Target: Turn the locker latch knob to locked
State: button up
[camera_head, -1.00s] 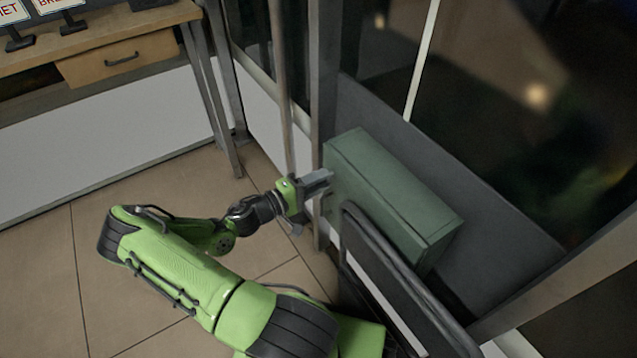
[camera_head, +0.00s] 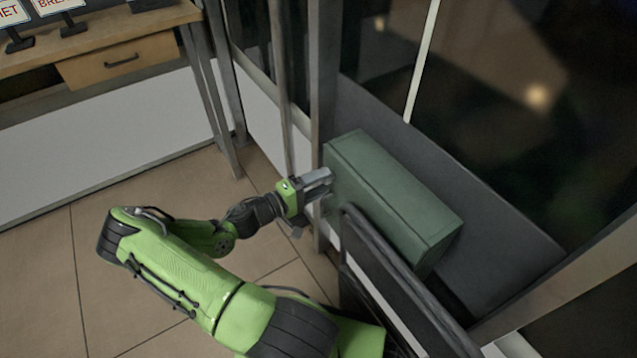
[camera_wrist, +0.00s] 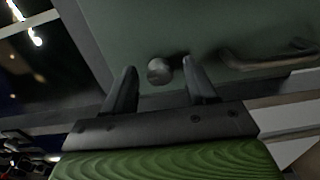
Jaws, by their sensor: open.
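The green locker (camera_head: 400,200) stands against the dark wall panel in the head view. In the wrist view its green face (camera_wrist: 240,25) fills the upper part, and the round grey latch knob (camera_wrist: 159,70) sticks out from it. My gripper (camera_head: 328,185) is at the left end of the locker. In the wrist view my gripper (camera_wrist: 160,80) is open, with one finger on each side of the knob and a gap to the left one. I cannot tell whether the right finger touches it. The knob is hidden in the head view.
A curved handle (camera_wrist: 270,58) is on the locker face right of the knob. A dark-framed panel (camera_head: 400,290) stands close in front of the locker. Metal posts (camera_head: 322,100) rise behind my gripper. A wooden desk (camera_head: 120,60) is at upper left; the floor (camera_head: 60,290) is clear.

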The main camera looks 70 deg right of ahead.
jog(key=shift+w, duration=0.1)
jog(key=p+v, duration=0.2)
jog(key=v, duration=1.3)
jog(key=shift+w+a+p, duration=0.25)
jog(key=shift+a+p, duration=0.05)
jog(key=w+a+r+n+t+y, duration=0.1)
jog(key=w+a+r+t+y, duration=0.2)
jog(key=a+r+t+y, duration=0.4)
jog(key=w+a+r+n+t+y, duration=0.2)
jog(key=a+r+t+y, duration=0.15)
jog(key=a, duration=0.65)
jog(key=s+a+r+n+t+y, duration=0.3)
jog(key=s+a+r+n+t, duration=0.35)
jog(key=a+r, duration=0.45)
notch_tip(320, 180, up, 14)
jog(key=d+m+p, duration=0.1)
jog(key=p, duration=1.2)
jog(key=shift+r, duration=0.15)
jog(key=shift+s, duration=0.1)
